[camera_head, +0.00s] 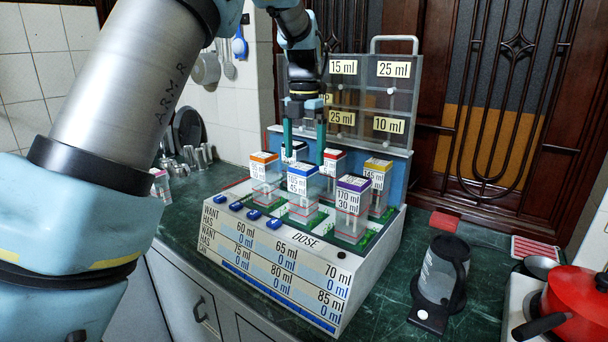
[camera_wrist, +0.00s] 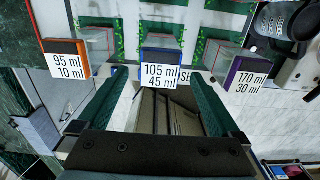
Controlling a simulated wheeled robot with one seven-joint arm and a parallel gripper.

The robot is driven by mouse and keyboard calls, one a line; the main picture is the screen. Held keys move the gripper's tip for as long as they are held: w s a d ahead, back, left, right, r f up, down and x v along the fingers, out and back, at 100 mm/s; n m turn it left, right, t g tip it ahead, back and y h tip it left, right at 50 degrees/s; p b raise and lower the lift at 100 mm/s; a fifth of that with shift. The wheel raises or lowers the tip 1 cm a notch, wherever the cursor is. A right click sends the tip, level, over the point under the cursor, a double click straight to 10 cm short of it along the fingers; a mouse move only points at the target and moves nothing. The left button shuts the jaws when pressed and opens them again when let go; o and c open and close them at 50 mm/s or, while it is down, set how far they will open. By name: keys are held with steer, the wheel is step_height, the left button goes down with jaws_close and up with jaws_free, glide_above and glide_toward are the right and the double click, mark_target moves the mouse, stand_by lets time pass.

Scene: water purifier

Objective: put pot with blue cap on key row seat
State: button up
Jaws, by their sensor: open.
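The pot with the blue cap (camera_head: 303,172) stands upright in the middle of the machine's (camera_head: 275,265) front row of pots, labelled 105 ml and 45 ml. It also shows in the wrist view (camera_wrist: 160,72), at top centre, between the directions of my two fingers. My gripper (camera_head: 305,147) is open and empty, its two green fingers pointing down above this pot. A short row of blue keys (camera_head: 245,210) lies on the machine's front ledge, left of the DOSE label. I cannot tell which seat the key row marks.
Close neighbours are the orange-capped pot (camera_head: 265,170) to the left and the purple-capped pot (camera_head: 352,205) to the right. Red-capped (camera_head: 334,158) and yellow-capped (camera_head: 378,175) pots stand behind. A clear panel (camera_head: 392,85) rises at the back.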

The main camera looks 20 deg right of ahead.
step_height(320, 180, up, 5)
steer(key=shift+f+b, duration=0.1)
steer(key=shift+b, duration=0.2)
steer(key=w+a+f+m, duration=0.1)
steer(key=a+f+m, duration=0.35)
steer(key=a, duration=0.55)
steer(key=w+a+f+m, duration=0.1)
steer(key=a+f+m, duration=0.4)
steer(key=a, duration=0.4)
steer(key=s+a+f+m, duration=0.3)
steer(key=s+a+m, duration=0.3)
steer(key=a, duration=0.3)
steer(key=s+a+f+m+t, duration=0.1)
steer(key=s+a+f+m, duration=0.3)
steer(key=s+a+m, duration=0.3)
steer(key=shift+a+f+m+t, duration=0.2)
steer(key=shift+a+m+t, duration=0.1)
steer(key=shift+a+m, duration=0.75)
steer(key=shift+d, duration=0.2)
steer(key=shift+c, duration=0.2)
